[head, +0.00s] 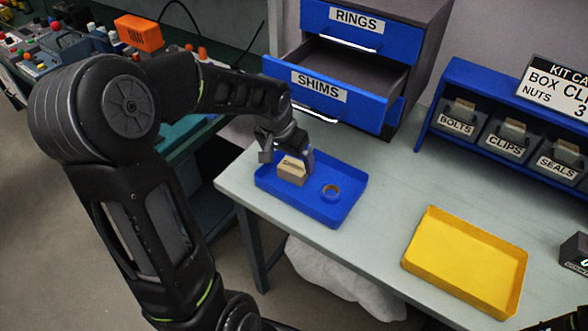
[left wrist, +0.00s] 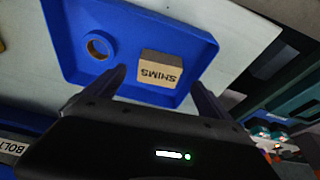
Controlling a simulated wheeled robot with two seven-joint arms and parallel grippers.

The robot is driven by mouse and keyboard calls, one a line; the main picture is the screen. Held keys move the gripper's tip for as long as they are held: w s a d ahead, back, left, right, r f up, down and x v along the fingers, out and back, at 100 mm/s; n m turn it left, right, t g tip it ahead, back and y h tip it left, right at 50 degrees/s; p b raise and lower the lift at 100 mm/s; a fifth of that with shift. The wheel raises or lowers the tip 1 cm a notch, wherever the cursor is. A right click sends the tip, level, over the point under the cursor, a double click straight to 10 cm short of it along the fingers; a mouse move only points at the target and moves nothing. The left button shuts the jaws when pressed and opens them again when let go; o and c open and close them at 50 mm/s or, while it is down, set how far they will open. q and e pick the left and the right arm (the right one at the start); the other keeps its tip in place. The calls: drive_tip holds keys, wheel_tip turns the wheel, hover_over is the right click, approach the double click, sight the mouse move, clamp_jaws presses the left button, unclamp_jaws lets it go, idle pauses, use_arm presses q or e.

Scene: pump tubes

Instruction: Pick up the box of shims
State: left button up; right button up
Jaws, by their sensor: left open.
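The box of shims (head: 291,171) is a small tan carton lying in the blue tray (head: 335,212) on the table. In the left wrist view the carton (left wrist: 160,70) shows a side printed SHIMS, upside down. My left gripper (head: 288,160) is open just above the carton, with its fingers on either side of it in the head view. In the left wrist view the fingertips (left wrist: 158,80) are apart, with the carton ahead between them; I cannot tell whether they touch it.
A blue-rimmed ring (head: 330,192) lies in the same tray, right of the carton. The open SHIMS drawer (head: 335,90) juts out behind the tray. A yellow tray (head: 466,258) stands to the right, with clear table between. A blue bin rack (head: 450,88) stands at the back right.

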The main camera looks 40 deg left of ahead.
sight(293, 167)
use_arm(q)
drive_tip(key=shift+f, duration=0.15)
drive_tip(key=p+x, duration=0.1)
drive_tip(key=x, duration=0.4)
drive_tip(key=shift+w+f, duration=0.1)
drive_tip(key=shift+w, duration=0.1)
drive_tip(key=shift+c, duration=0.2)
idle(0.4)
drive_tip(key=c, duration=1.5)
drive_tip(key=shift+o, duration=0.2)
